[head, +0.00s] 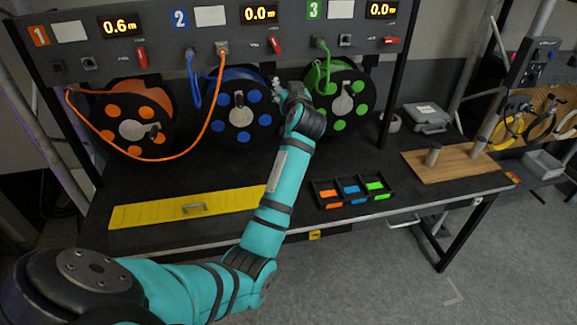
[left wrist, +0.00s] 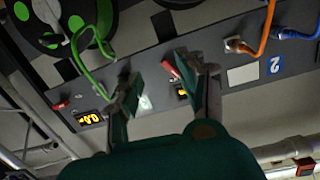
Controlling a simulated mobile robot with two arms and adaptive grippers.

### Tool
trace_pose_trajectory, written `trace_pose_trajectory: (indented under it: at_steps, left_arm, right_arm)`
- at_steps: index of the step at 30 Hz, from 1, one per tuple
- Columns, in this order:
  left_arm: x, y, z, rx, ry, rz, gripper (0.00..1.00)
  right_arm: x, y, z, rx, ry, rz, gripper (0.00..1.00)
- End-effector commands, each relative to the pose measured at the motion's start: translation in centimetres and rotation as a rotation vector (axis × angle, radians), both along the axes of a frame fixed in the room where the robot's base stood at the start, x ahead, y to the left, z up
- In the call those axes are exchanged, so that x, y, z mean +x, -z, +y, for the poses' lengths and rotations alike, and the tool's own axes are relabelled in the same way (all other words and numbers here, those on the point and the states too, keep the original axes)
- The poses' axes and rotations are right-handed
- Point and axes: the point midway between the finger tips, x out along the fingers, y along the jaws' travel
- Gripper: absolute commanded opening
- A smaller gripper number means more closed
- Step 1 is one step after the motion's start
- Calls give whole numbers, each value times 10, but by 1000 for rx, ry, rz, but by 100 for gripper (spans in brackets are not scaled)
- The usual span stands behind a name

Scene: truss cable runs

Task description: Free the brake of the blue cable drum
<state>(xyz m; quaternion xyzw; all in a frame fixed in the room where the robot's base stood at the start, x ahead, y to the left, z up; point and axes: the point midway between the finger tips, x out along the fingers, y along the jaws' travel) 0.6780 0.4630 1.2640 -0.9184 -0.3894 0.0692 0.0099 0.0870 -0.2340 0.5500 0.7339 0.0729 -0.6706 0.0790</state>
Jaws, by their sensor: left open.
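The blue cable drum (head: 213,126) sits in the middle, under the panel section marked 2. A red lever (head: 275,45) is on the panel above and right of it, below the 0.0 m display. My left gripper (head: 285,95) is in front of the gap between the blue and green drums, below that lever. In the left wrist view my open, empty gripper (left wrist: 160,85) points at the panel. The red lever (left wrist: 172,70) shows between its fingers, nearer the right one; I cannot tell if they touch. My right gripper is out of view.
The orange drum (head: 108,130) stands left and the green drum (head: 365,90) right. An orange cable (head: 204,122) loops to a socket in section 2. A yellow cover (head: 150,213), a divided tray (head: 325,188) and a wooden board (head: 460,168) lie on the bench.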

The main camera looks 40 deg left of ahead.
Motion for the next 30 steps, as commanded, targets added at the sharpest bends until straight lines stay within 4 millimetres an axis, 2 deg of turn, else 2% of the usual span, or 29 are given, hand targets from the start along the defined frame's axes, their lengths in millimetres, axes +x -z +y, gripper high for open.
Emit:
trace_pose_trajectory:
  at_steps: [6, 21, 30]
  left_arm:
    - [-18, 39, -14, -21, 32, 78, 40]
    - [-65, 119, -50, -74, 124, 264, 40]
    - [-91, 153, -69, -100, 176, 353, 40]
  right_arm:
    - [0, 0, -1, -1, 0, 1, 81]
    - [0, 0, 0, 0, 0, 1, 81]
    - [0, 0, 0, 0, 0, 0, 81]
